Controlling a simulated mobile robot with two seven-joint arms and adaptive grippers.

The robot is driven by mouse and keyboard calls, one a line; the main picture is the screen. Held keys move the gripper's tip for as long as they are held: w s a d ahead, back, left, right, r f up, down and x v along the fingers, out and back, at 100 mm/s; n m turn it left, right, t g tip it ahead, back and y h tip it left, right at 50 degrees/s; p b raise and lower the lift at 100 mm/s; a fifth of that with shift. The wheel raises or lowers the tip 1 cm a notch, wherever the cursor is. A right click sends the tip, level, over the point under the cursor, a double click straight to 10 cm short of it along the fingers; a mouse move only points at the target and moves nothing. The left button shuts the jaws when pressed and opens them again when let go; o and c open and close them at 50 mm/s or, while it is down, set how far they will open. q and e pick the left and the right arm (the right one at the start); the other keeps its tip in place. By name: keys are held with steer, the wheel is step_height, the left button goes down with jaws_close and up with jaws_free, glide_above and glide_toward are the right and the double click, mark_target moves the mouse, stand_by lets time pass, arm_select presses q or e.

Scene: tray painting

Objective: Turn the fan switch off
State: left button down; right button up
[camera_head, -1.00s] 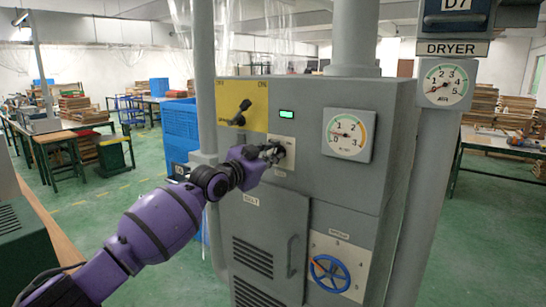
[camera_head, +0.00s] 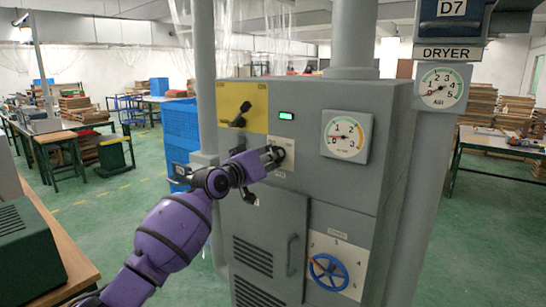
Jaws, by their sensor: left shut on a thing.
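A grey control cabinet (camera_head: 335,195) stands in the middle of the head view. On its front, below a small green light (camera_head: 286,116), is a cream switch plate (camera_head: 289,144) with a dark knob. My left gripper (camera_head: 274,157) is at this plate, shut on the switch knob. The fingers hide most of the knob, so its setting cannot be read. The small label under the plate is too blurred to read. My right gripper is not in view.
A yellow plate (camera_head: 257,103) with a black lever (camera_head: 240,116) is just up and left. A round gauge (camera_head: 345,137) is to the right, and a blue handwheel (camera_head: 329,272) is below. A grey pipe (camera_head: 204,75) runs up close to my arm.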

arm_select(q)
steer(key=shift+r+n+p, duration=0.15)
steer(key=shift+n+p, duration=0.15)
steer(key=shift+n, duration=1.3)
steer(key=c, duration=1.8)
jaws_free()
steer(key=shift+o, duration=0.2)
steer(key=shift+s+a, duration=0.1)
steer(key=v, duration=1.2)
